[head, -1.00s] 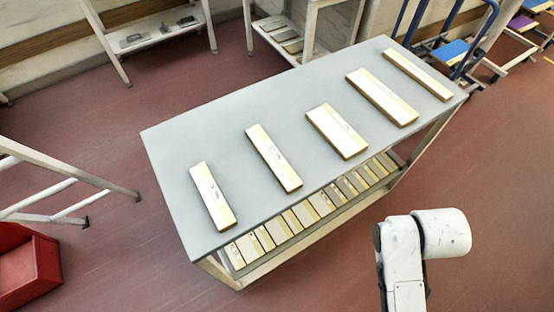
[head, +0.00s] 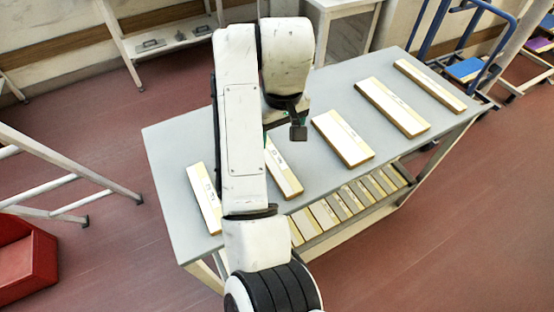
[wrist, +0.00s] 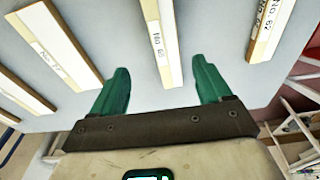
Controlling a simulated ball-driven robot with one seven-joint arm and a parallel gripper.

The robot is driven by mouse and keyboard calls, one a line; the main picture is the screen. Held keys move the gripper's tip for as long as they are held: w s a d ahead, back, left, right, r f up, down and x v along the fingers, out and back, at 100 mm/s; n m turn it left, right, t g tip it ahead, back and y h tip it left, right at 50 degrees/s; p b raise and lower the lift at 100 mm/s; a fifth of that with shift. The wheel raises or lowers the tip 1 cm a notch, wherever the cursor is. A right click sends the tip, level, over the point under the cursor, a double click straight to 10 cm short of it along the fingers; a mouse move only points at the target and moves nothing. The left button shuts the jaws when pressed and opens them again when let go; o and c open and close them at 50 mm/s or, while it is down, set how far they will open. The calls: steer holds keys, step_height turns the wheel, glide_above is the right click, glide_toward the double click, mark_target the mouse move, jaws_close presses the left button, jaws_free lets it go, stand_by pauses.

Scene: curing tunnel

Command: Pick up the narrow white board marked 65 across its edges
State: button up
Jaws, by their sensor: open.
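The narrow white board marked 65 (wrist: 158,38) lies flat on the grey table. Its near end is between my fingers in the wrist view, with clear space on both sides. In the head view the same board (head: 285,180) is second from the left, partly hidden by my arm. My gripper (wrist: 160,64) is open and empty, its green fingers apart from the board.
A board marked 62 (wrist: 270,30) lies on one side and a wider board (wrist: 52,50) on the other. Two more boards (head: 393,107) lie farther right on the table (head: 160,140). A lower shelf holds several boards. A red bin (head: 25,262) is at left.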

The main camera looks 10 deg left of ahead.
steer(key=f, duration=0.1)
steer(key=a+f, duration=0.1)
steer(key=f, duration=0.1)
steer(key=a+f, duration=0.1)
steer(key=shift+w+f, duration=0.3)
steer(key=shift+f, duration=0.05)
steer(key=shift+w+d+f+p, duration=0.1)
steer(key=shift+d+f+p, duration=0.1)
steer(key=shift+f, duration=1.15)
steer(key=shift+w+d+f+p, duration=0.1)
steer(key=shift+f+p, duration=0.1)
steer(key=shift+f, duration=1.1)
steer(key=shift+c, duration=0.3)
steer(key=c, duration=1)
steer(key=shift+c, duration=0.5)
steer(key=shift+r, duration=0.15)
